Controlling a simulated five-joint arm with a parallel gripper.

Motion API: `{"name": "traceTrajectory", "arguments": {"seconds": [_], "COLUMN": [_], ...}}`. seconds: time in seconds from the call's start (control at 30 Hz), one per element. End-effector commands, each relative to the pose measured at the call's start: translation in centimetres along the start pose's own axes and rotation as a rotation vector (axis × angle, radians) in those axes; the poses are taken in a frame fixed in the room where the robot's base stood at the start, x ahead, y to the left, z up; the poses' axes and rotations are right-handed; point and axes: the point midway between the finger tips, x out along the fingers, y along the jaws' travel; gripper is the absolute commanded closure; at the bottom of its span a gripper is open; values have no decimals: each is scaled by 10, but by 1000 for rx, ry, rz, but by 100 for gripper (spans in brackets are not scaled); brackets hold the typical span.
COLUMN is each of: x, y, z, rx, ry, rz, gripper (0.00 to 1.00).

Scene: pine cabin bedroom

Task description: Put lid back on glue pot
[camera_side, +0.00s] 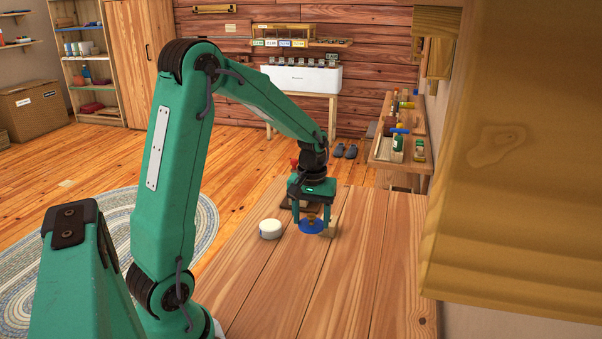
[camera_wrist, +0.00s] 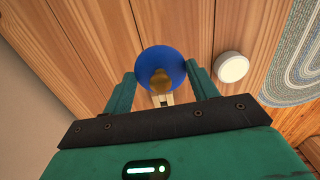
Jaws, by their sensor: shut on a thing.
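A blue disc-shaped lid (camera_side: 311,227) with a brass knob is low over the wooden table, between the fingers of my gripper (camera_side: 311,215). The wrist view shows the blue lid (camera_wrist: 150,59) with a fingertip at either side of its rim. My gripper (camera_wrist: 161,72) is shut on it. I cannot tell whether the lid touches the table. A short, round white pot (camera_side: 270,229) stands on the table just left of the gripper. It also shows in the wrist view, right of the lid, as a white round top (camera_wrist: 233,67).
A small beige block (camera_side: 333,228) is close to the right of the lid. A dark flat thing lies partly hidden behind my gripper. The tabletop (camera_side: 330,290) nearer the camera is clear. A large wooden piece (camera_side: 520,150) fills the right foreground.

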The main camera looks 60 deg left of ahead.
Motion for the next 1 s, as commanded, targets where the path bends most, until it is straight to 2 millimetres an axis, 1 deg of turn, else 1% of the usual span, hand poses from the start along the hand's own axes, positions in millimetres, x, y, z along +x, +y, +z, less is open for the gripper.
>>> {"name": "traceTrajectory", "arguments": {"seconds": [0.03,0.1,0.17,0.3,0.4,0.53,0.63,0.73,1.0], "x": [1,2,2,3,4,5,6,6,7], "y": [-12,-28,-41,-74,-96,-120,-132,-138,-140], "z": [-10,-21,-30,-49,-60,-69,-73,-76,-76], "rx": [-33,-71,-101,-174,-220,-265,-288,-300,-305], "ry": [-1,-1,-1,-1,-1,0,0,0,0], "rz": [0,0,0,-1,-1,0,-1,0,0], "gripper": [63,63,63,63,63,63,63,63,63]}}
